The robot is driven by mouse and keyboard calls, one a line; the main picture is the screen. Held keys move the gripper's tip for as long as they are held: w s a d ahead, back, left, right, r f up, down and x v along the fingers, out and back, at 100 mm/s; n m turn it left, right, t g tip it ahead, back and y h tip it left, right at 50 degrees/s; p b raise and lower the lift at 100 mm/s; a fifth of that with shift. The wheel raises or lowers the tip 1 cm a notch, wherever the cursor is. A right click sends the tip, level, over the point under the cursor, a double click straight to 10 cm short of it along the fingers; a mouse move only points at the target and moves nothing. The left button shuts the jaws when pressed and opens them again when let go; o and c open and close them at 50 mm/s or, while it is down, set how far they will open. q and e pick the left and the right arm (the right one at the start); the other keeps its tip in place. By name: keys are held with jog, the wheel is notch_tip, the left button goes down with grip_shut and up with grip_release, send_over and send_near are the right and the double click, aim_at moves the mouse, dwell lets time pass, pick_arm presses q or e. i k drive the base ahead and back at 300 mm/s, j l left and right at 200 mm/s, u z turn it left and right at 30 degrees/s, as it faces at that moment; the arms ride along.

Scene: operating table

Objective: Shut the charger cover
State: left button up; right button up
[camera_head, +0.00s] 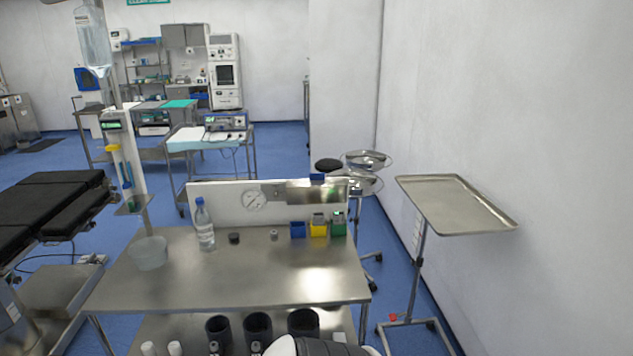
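A pale upright panel (225,203) runs along the back edge of a steel table (200,290). A shiny metal plate (305,192) on the right part of this panel may be the charger cover; I cannot tell for sure, nor how far it is open. A small blue piece (317,177) sits at its top edge. Neither of my grippers shows. A white and black part at the bottom edge appears to be mine, well in front of the plate.
On the table stand a water bottle (204,224), a clear tub (149,253), and blue (298,230), yellow (318,230) and green (338,229) bins below the plate. The table's front right is clear. A tray stand (455,204) is at right.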

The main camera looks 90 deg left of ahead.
aim_at(318, 189)
jog(key=u, duration=2.75)
jog(key=i+j+z, duration=0.15)
jog(key=i, duration=0.4)
jog(key=i+j+z, duration=0.15)
jog(key=i, duration=0.4)
